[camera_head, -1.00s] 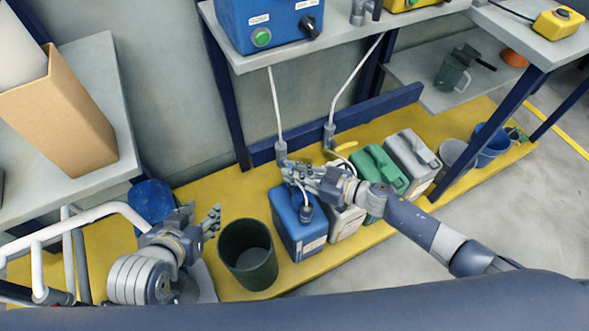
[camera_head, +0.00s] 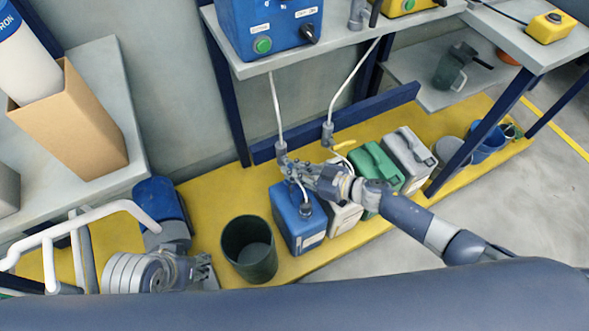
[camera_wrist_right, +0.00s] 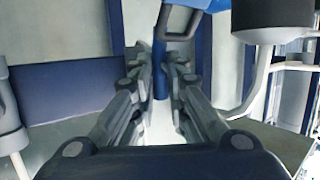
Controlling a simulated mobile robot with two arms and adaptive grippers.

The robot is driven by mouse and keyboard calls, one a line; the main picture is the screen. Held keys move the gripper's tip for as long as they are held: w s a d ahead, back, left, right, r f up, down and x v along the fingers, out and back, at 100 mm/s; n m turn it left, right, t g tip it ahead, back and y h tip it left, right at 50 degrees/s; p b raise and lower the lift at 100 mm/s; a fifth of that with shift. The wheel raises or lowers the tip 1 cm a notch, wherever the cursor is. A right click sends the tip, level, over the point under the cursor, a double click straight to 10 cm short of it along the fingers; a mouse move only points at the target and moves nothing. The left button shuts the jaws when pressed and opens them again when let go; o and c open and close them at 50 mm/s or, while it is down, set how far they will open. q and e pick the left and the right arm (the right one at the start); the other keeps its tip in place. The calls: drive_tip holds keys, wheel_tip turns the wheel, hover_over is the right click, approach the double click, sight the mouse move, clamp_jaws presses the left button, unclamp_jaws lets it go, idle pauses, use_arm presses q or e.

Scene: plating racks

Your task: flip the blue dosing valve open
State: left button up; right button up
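The right gripper (camera_head: 293,168) is at the grey valve fitting (camera_head: 281,148) on the left white hose, above the blue canister (camera_head: 299,222). The gripper hides most of this spot in the head view. In the right wrist view its two fingers (camera_wrist_right: 160,60) are close together, with a narrow upright blue bar (camera_wrist_right: 160,80) in line between them. I cannot tell whether this bar is the valve's lever or whether the fingers touch it. The left gripper (camera_head: 206,268) is low at the left, beside the dark green bucket (camera_head: 249,264), partly hidden and apart from the valve.
A second hose fitting with a yellow lever (camera_head: 344,144) is to the right. White, green (camera_head: 376,168) and grey (camera_head: 408,160) canisters stand on the yellow platform (camera_head: 215,215). The blue control box (camera_head: 268,25) stands on the shelf above. A cardboard box (camera_head: 70,125) is at the left.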

drive_tip(key=shift+o, duration=1.3)
drive_tip(key=v, duration=1.2)
drive_tip(key=shift+w+r, duration=0.1)
